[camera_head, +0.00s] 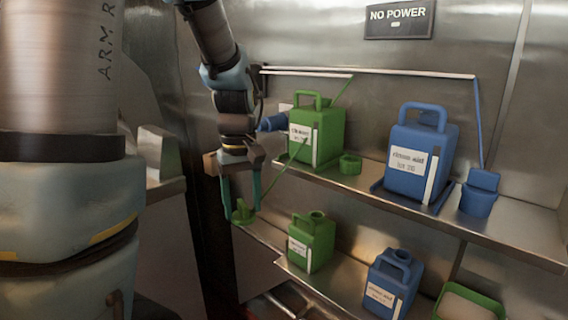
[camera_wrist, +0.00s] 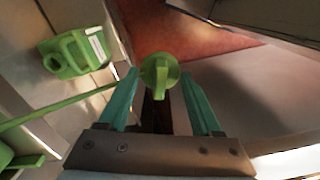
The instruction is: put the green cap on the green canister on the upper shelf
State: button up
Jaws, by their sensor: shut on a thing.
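My gripper (camera_head: 243,206) hangs left of the shelves, fingers pointing down, shut on the green cap (camera_head: 241,214). In the wrist view the round cap (camera_wrist: 160,72) with its raised grip shows between the fingertips of my gripper (camera_wrist: 163,75). The green canister on the upper shelf (camera_head: 325,130) stands upright, with a handle on top and a white label. It is to the right of and above the cap, clear of it. Its opening cannot be made out.
The upper shelf (camera_head: 520,236) also bears a small green cup (camera_head: 350,164), a large blue canister (camera_head: 418,160) and a blue cup (camera_head: 479,194). Below stand a green canister (camera_head: 320,245) and a blue canister (camera_head: 392,280). A thin green rod (camera_head: 284,170) slants near my gripper.

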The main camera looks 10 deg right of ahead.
jog(key=w+a+f+m, duration=0.1)
jog(key=w+a+f, duration=0.5)
jog(key=a+f, duration=0.3)
jog(key=w+a+f+m, duration=0.2)
jog(key=w+a+f, duration=0.35)
jog(key=f, duration=0.55)
notch_tip(320, 180, down, 10)
jog(key=f+b, duration=0.1)
jog(key=b, duration=0.9)
notch_tip(320, 180, up, 16)
jog(key=p, duration=1.5)
jog(key=shift+s+a, duration=0.2)
jog(key=shift+s, duration=0.05)
